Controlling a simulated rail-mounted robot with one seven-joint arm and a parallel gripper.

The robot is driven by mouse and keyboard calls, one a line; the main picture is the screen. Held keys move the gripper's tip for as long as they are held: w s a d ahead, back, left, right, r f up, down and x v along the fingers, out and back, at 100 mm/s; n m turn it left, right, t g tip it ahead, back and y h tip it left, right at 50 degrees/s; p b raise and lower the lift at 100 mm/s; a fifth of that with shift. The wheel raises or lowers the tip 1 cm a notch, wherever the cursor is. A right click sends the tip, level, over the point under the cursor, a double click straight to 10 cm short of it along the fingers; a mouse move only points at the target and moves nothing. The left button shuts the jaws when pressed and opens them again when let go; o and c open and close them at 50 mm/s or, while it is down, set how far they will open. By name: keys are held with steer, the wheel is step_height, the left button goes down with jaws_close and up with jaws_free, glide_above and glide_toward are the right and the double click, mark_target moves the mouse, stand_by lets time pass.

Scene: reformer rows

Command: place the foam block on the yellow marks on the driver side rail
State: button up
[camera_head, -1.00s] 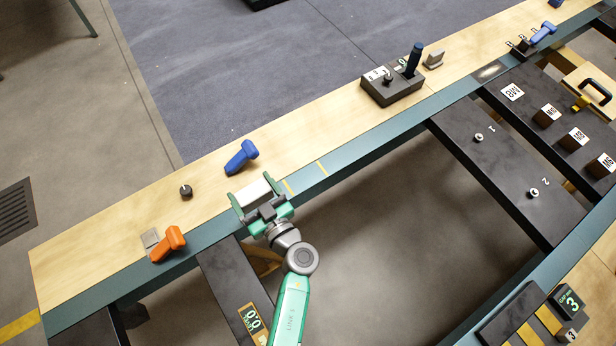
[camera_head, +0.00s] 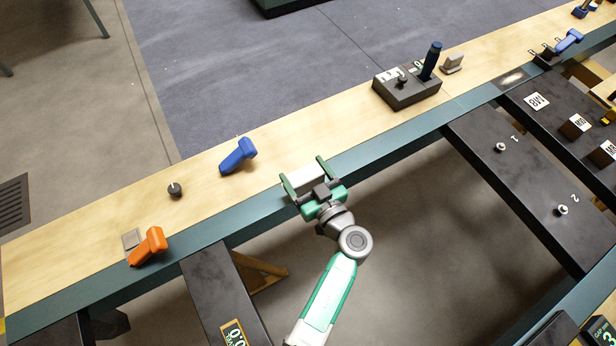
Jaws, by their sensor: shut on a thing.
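The pale foam block (camera_head: 306,180) is between the two green fingers of my gripper (camera_head: 303,168), which is shut on it. The block is over the inner edge of the near-side rail (camera_head: 390,147), which has a teal side and a light wood top. I cannot tell whether the block touches the rail or hangs just above it. The yellow marks are not visible now; my gripper and the block cover the area where they showed earlier.
A blue-handled clamp (camera_head: 238,156), a dark knob (camera_head: 175,189) and an orange-handled clamp (camera_head: 148,246) are on the wood to the left. A dark control box with a lever (camera_head: 405,92) stands to the right. The wood between block and box is clear.

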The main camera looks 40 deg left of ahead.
mark_target(308, 173)
steer(key=shift+w+a+f+b, duration=0.1)
steer(key=shift+w+a+b, duration=0.1)
steer(key=shift+w+a, duration=0.3)
steer(key=shift+w+a+f+b, duration=0.15)
steer(key=shift+w+a, duration=0.1)
steer(key=shift+w, duration=0.3)
steer(key=f+b, duration=0.3)
steer(key=shift+w+a+f, duration=0.15)
steer(key=shift+w+f, duration=0.05)
steer(key=shift+f, duration=0.1)
steer(key=shift+r+p, duration=0.2)
steer(key=shift+p, duration=0.1)
steer(key=shift+f, duration=0.2)
steer(key=o, duration=0.9)
steer(key=shift+r, duration=0.15)
steer(key=shift+s+d+r, duration=0.1)
steer(key=shift+d+r, duration=0.05)
steer(key=shift+d, duration=0.2)
steer(key=p+v, duration=0.4)
steer(key=v, duration=0.7)
steer(key=shift+s+d, duration=0.1)
steer(key=shift+d, duration=0.1)
